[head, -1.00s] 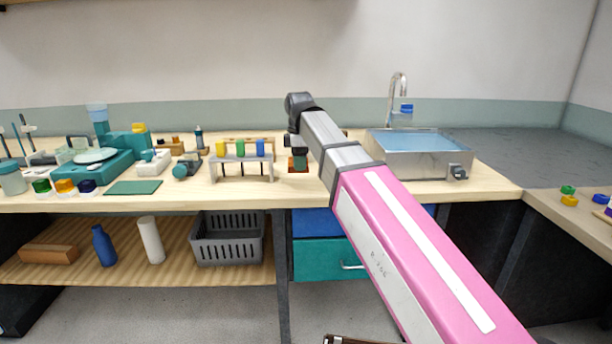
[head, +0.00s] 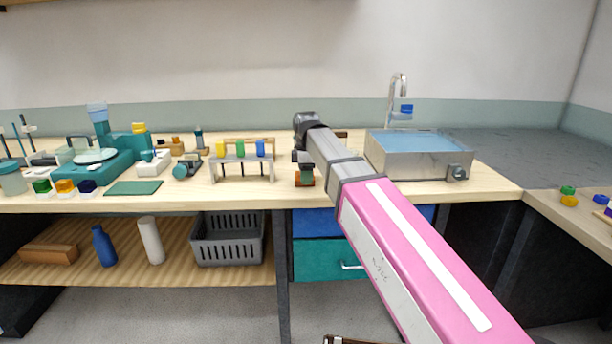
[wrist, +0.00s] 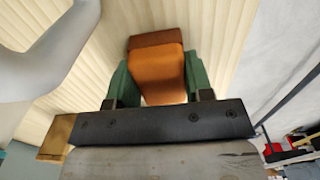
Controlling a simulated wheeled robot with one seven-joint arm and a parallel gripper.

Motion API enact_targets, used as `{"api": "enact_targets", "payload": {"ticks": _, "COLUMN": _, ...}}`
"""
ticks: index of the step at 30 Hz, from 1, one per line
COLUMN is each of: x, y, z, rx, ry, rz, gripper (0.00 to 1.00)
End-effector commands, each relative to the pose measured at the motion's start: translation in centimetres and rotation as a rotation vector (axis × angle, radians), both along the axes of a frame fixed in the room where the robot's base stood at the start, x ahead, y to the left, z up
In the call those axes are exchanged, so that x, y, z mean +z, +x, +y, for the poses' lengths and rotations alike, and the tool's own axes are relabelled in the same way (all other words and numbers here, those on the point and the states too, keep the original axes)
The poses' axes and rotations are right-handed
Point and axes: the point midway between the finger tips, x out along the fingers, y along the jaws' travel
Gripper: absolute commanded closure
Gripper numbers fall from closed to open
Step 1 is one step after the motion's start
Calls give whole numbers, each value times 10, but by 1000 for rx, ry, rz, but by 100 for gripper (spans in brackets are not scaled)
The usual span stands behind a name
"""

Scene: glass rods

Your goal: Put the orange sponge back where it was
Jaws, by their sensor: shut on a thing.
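My gripper (head: 305,167) is over the bench top, between the tube rack and the sink, pointing down. Its green fingers are shut on the orange sponge (head: 304,181), which shows below them in the head view. In the wrist view the sponge (wrist: 163,75) sits between the two green fingers of my gripper (wrist: 159,82), with a darker brown-orange face at its far end. The sponge is at or close to the wooden surface; I cannot tell whether it touches. My arm hides part of the bench behind it.
The tube rack (head: 241,168) with coloured tubes stands to the left. A green mat (head: 133,188) and a teal instrument (head: 100,168) are farther left. Bare wood (head: 284,196) lies along the front edge.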

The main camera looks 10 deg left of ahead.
Motion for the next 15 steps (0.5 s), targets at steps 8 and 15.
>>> {"api": "enact_targets", "payload": {"ticks": 8, "x": -3, "y": 0, "z": 0, "rx": 0, "ry": 0, "rz": 0, "gripper": 28}}
{"api": "enact_targets", "payload": {"ticks": 15, "x": -2, "y": 0, "z": 0, "rx": 0, "ry": 0, "rz": 0, "gripper": 28}}
